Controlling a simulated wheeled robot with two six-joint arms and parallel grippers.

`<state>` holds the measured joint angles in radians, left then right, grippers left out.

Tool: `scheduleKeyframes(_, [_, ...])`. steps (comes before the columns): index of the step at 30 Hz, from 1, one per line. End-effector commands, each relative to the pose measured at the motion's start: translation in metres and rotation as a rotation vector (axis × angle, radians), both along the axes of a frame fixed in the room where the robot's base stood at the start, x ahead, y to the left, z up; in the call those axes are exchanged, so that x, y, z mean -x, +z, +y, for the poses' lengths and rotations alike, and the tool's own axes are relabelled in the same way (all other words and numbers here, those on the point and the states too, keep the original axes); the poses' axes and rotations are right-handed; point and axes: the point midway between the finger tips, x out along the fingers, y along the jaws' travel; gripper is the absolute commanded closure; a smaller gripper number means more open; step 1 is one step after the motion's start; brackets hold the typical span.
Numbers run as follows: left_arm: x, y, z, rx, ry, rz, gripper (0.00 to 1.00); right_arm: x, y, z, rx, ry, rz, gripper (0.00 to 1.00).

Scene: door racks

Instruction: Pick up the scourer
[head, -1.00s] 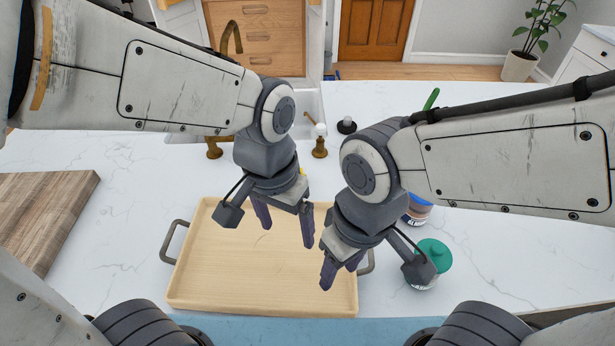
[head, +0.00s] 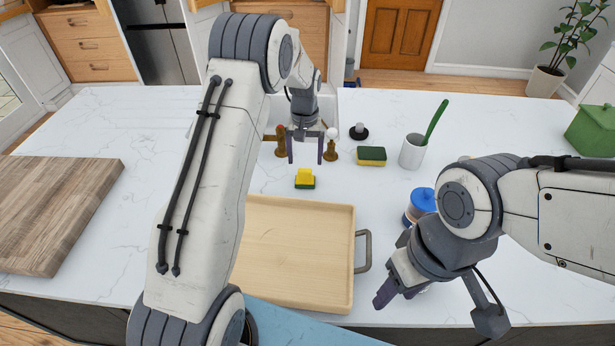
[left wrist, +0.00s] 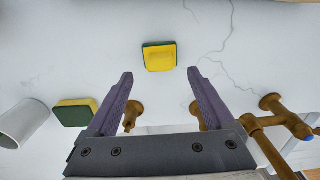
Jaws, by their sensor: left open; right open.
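Two green-and-yellow scourers lie on the white counter. One, yellow side up (head: 305,179), is just behind the tray's far edge; in the left wrist view it (left wrist: 159,57) is just beyond the fingertips, in line with the gap. The other (head: 371,156) lies farther back and right, and shows at the left in the left wrist view (left wrist: 75,112). My left gripper (head: 306,160) is open and empty, pointing down by the nearer scourer, apart from it. My right gripper (head: 395,297) is open, low beside the tray's right side; its fingers partly overlap in view.
A wooden tray (head: 300,285) with metal handles fills the front middle. Behind are brass taps (head: 330,152), a black stopper (head: 359,131) and a white cup (head: 412,152) with a green-handled brush. A blue-lidded jar (head: 422,200) stands right. A wooden board (head: 60,210) lies left.

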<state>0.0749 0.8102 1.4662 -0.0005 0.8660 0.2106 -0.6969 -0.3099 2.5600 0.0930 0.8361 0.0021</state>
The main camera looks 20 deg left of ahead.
Motion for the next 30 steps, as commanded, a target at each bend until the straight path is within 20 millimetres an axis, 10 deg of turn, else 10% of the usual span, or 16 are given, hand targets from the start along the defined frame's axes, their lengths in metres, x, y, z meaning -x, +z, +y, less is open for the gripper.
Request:
scheduleKeyframes(24, [-0.001, -0.065, -0.001, 0.001, -0.004, -0.001, 0.12, 0.0, 0.033, 0.0, 0.0, 0.002, 0.0, 0.5])
scheduleKeyframes(30, [-0.001, -0.064, -0.002, 0.001, -0.004, -0.001, 0.81, 0.0, 0.033, 0.0, 0.0, 0.002, 0.0, 0.5])
